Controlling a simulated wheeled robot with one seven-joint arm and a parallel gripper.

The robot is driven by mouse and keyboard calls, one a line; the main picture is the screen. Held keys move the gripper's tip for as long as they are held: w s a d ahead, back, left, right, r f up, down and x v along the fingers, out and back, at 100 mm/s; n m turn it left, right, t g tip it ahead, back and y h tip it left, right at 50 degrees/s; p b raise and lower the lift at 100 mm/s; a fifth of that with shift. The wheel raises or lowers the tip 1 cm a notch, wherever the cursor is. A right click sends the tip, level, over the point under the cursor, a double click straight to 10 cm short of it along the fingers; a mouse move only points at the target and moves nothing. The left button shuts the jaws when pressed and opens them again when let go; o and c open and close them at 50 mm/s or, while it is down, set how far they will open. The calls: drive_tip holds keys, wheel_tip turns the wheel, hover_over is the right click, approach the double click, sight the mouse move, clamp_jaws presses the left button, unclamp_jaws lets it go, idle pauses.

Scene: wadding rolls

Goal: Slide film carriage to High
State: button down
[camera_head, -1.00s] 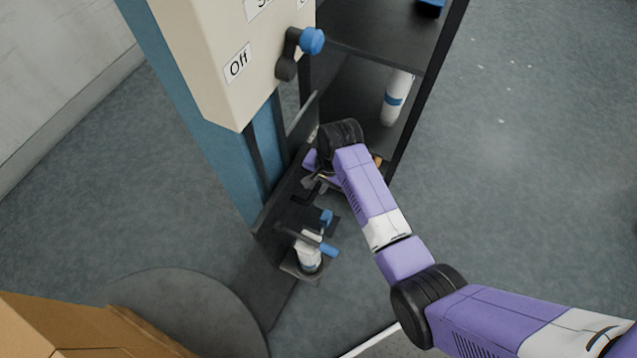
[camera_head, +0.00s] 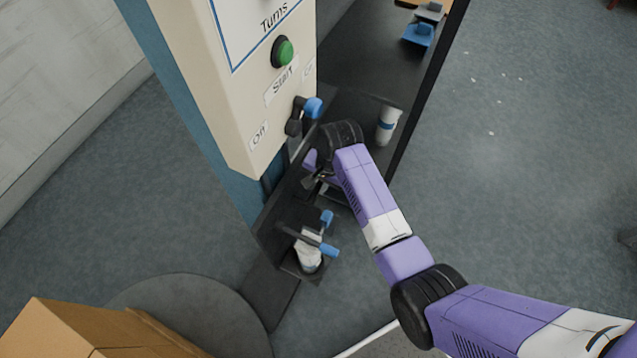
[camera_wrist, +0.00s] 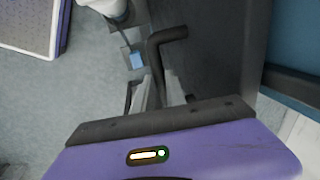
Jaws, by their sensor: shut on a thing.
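The dark film carriage (camera_head: 283,225) sits on the front of the blue mast (camera_head: 238,185), below the control box. It carries a white film roll (camera_head: 308,252) and blue-ended levers (camera_head: 327,250). My gripper (camera_head: 316,182) is at the carriage's upper part, mostly hidden behind my wrist in the head view. The exact grip is partly hidden by my gripper's housing. No High mark is readable.
The cream control box (camera_head: 240,95) has a green button (camera_head: 283,52) and a blue-ended switch (camera_head: 312,107) near my wrist. A dark shelf (camera_head: 352,70) with a white bottle (camera_head: 387,125) stands behind. A cardboard box (camera_head: 75,330) and round turntable (camera_head: 200,305) are below.

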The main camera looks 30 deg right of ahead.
drive_tip(key=shift+w+r, duration=0.15)
drive_tip(key=shift+r, duration=0.15)
drive_tip(key=c, duration=1.4)
unclamp_jaws()
drive_tip(key=shift+r, duration=0.1)
drive_tip(key=shift+o, duration=0.2)
wheel_tip(320, 180, up, 8)
drive_tip(key=s+d, duration=0.1)
drive_tip(key=shift+s+f, duration=0.25)
